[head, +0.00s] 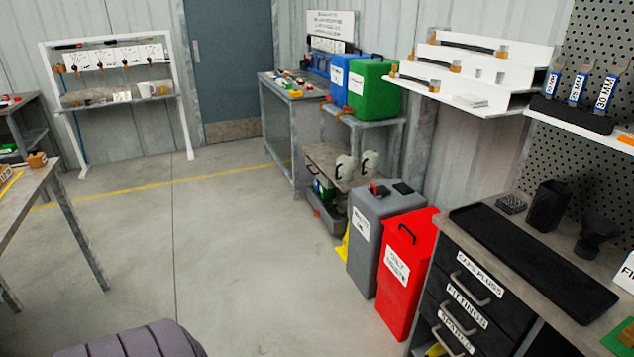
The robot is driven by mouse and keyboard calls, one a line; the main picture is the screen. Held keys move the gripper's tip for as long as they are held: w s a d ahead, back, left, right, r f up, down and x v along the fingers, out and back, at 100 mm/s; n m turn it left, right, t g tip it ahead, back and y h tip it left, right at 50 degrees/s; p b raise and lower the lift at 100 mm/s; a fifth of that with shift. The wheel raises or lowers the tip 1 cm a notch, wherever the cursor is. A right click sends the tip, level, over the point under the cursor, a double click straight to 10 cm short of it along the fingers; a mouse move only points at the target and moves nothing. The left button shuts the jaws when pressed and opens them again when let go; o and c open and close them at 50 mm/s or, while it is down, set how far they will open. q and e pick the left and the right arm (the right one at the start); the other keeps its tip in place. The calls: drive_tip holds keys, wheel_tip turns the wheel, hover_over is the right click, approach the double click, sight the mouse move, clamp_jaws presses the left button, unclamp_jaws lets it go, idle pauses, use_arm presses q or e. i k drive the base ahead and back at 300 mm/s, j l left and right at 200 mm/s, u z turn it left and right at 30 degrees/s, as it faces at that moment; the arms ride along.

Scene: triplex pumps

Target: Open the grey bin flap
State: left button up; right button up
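The grey bin (378,262) stands on the floor right of centre, beside the workbench with black drawers. It is upright, with a white label on its front left face. Its grey top flap (388,204) looks flat and closed, with a small red part and a dark part on top. Neither of my grippers is in the head view, so nothing of mine shows at the bin.
A red bin (405,275) with a black handle stands close against the grey bin's right side. The drawer bench (458,310) is right of that. A yellow object (342,247) is left of the grey bin. The concrete floor (250,270) in front is clear.

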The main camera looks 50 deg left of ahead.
sight(379, 190)
drive_tip(key=u, duration=1.2)
drive_tip(key=i+j, duration=0.15)
drive_tip(key=i, duration=0.35)
